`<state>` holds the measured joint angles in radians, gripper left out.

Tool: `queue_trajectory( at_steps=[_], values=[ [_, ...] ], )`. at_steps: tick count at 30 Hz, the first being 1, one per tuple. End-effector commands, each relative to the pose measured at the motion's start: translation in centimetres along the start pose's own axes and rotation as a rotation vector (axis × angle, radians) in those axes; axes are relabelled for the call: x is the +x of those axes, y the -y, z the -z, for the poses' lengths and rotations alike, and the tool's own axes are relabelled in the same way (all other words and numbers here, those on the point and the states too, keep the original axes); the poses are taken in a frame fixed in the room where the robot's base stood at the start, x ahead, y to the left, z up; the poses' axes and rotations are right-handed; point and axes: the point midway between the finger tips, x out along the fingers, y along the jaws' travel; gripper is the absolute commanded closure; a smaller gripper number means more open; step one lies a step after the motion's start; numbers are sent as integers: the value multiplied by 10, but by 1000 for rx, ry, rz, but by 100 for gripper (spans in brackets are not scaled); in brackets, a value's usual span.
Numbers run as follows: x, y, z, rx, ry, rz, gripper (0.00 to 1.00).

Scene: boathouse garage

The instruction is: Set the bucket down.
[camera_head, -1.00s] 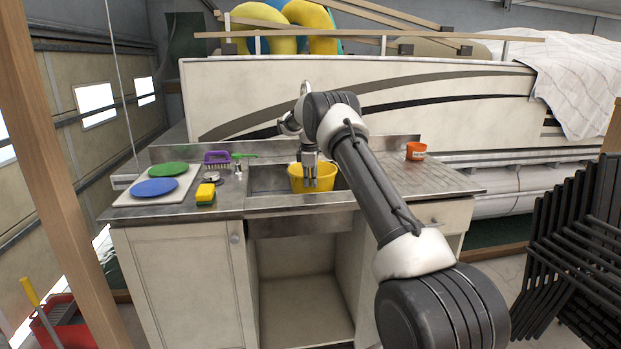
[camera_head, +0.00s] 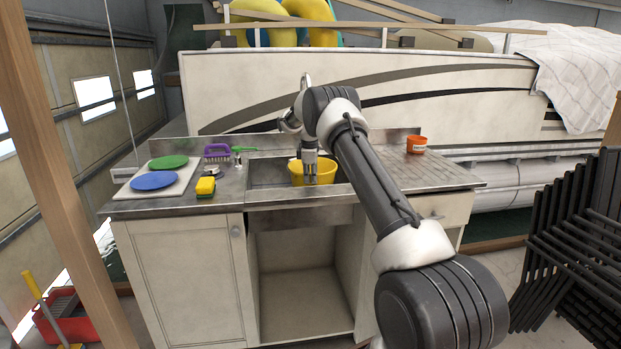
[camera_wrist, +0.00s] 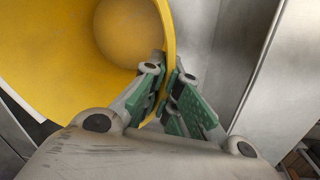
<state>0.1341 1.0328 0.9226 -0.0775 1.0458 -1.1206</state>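The yellow bucket (camera_head: 312,175) is at the sink (camera_head: 262,172) in the head view, with its lower part in the basin. Whether its bottom touches the basin floor is hidden.
Left of the sink are a blue plate (camera_head: 154,181), a green plate (camera_head: 168,162), a sponge (camera_head: 205,186) and a purple basket (camera_head: 217,152). Stacked black chairs (camera_head: 575,240) stand at right.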

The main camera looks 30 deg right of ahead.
Motion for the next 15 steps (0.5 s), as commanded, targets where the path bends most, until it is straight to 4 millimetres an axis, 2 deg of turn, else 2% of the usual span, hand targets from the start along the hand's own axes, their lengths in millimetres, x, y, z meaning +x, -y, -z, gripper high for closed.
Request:
queue_trajectory(
  at_steps=[15],
  values=[
    [4, 0, 0, 0, -1, -2, 100]
  ],
)
